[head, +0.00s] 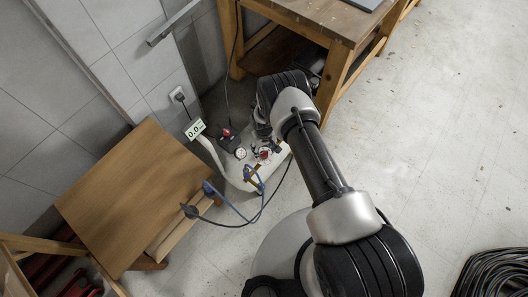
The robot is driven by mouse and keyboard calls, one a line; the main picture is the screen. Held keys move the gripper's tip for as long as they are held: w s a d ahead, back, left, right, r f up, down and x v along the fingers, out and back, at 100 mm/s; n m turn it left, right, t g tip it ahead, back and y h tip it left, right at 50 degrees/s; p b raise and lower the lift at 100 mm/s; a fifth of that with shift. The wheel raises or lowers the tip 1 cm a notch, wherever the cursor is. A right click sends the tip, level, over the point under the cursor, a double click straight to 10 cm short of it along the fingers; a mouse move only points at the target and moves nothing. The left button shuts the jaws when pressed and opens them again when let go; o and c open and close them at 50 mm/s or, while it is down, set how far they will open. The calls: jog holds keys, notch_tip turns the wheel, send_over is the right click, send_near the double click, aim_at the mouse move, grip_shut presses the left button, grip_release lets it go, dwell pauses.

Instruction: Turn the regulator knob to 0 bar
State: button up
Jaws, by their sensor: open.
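A white compressor (233,173) stands on the floor between the wooden table and the workbench. A small display (195,130) above it reads 0.0, with a unit too small to read. A round white gauge (240,153) sits on top. One red part (264,154) is right of the gauge and another red part (227,133) is behind it. I cannot tell which is the regulator knob. My gripper (262,130) is at the compressor's far right, just above these fittings, mostly hidden by my wrist. It is open, and I see nothing held in it.
A wooden table (130,190) stands close on the left. A wooden workbench (310,22) is behind my wrist. A blue hose (228,202) and a black cable hang at the compressor's front. A coiled black hose (495,275) lies at the lower right. The floor (430,140) on the right is clear.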

jog(key=shift+f, duration=0.9)
jog(key=shift+c, duration=0.2)
jog(key=c, duration=1)
